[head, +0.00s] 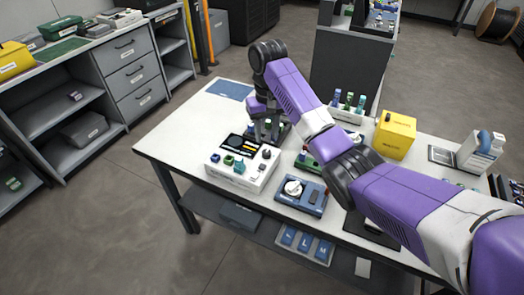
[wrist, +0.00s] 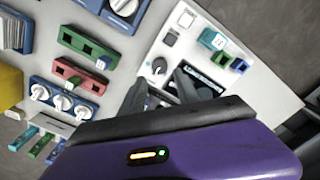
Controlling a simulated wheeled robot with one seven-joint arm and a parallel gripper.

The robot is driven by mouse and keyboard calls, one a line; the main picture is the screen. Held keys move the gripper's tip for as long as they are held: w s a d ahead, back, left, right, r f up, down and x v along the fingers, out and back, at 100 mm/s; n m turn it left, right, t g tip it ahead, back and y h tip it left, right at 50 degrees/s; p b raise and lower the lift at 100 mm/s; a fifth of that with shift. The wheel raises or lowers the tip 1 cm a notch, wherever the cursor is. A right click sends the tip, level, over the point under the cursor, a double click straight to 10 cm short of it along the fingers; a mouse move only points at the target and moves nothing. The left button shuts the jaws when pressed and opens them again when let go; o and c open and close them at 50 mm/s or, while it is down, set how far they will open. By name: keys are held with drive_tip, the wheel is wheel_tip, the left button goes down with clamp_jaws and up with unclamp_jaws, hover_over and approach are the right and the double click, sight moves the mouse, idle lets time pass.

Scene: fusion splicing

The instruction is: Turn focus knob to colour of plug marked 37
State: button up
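The white splicer unit (head: 237,182) stands on the table and also shows in the wrist view (wrist: 252,97). Its small dark knob (wrist: 158,66) has a light pointer mark; it also shows in the head view (head: 266,153). A teal plug (wrist: 212,38) with a white label, a green plug (wrist: 222,60) and a blue plug (wrist: 239,65) stand along one edge. The label's number is too small to read. My gripper (wrist: 161,78) is open, with the knob just beyond and between its fingertips. In the head view my gripper (head: 268,132) is behind the unit's back edge.
A blue unit with a white dial (head: 313,188) stands right of the splicer. A green block (wrist: 90,46), a red block (wrist: 85,77) and a panel with white dials (wrist: 62,102) are nearby. The table's left end is mostly clear.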

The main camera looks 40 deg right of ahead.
sight(267, 152)
wheel_tip(267, 152, down, 7)
drive_tip(key=shift+f, duration=0.2)
idle(0.3)
clamp_jaws()
